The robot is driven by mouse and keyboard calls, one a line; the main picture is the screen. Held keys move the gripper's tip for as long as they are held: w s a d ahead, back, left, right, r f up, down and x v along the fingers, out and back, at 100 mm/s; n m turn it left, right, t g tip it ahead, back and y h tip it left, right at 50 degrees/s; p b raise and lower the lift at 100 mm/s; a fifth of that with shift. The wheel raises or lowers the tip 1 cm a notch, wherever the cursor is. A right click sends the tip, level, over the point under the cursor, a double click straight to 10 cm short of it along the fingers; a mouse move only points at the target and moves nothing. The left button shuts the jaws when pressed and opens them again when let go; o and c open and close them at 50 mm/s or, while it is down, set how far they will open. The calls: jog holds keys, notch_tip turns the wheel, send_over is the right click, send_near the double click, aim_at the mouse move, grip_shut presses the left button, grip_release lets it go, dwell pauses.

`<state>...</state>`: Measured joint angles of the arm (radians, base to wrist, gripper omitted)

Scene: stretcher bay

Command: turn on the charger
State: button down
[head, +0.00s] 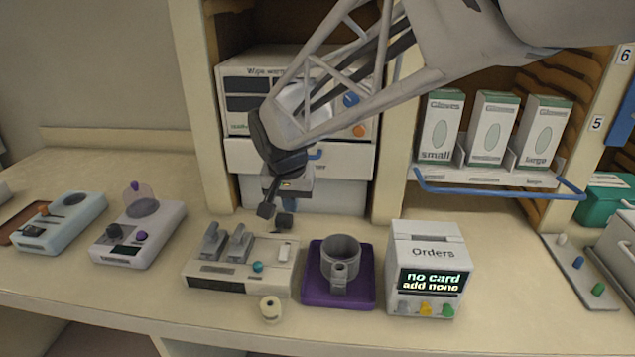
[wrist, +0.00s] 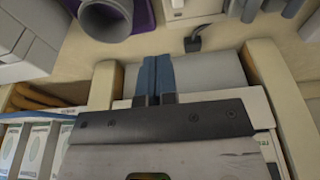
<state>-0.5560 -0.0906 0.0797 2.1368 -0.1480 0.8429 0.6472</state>
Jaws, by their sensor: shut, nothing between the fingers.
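The charger (head: 232,277) looks to be the pale box at the front middle of the counter. It has two grey upright pieces in slots, a teal knob (head: 258,267) and a small pale switch (head: 286,250) at its right. Its edge shows at the top of the wrist view (wrist: 185,14). A dark plug-like piece (head: 284,220) with a short lead sits just behind it. My gripper (head: 267,210) is above and behind the charger, apart from it. In the wrist view the blue fingertips (wrist: 158,58) are together and empty. I cannot tell the switch's position.
A purple base with a grey cup (head: 341,262) stands right of the charger, then an Orders box (head: 428,268). A small cream knob-like piece (head: 270,309) lies in front. A wipe warmer (head: 240,150) stands behind my gripper. Another device (head: 138,235) is left.

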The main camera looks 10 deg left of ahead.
aim_at(285, 247)
jog(key=shift+w+a+f, duration=0.15)
jog(key=shift+a+f, duration=0.05)
jog(key=shift+a, duration=0.6)
jog(key=shift+w+a+f, duration=0.15)
jog(key=shift+a, duration=0.65)
jog(key=shift+f, duration=0.15)
jog(key=shift+x, duration=6.85)
jog(key=shift+w, duration=0.1)
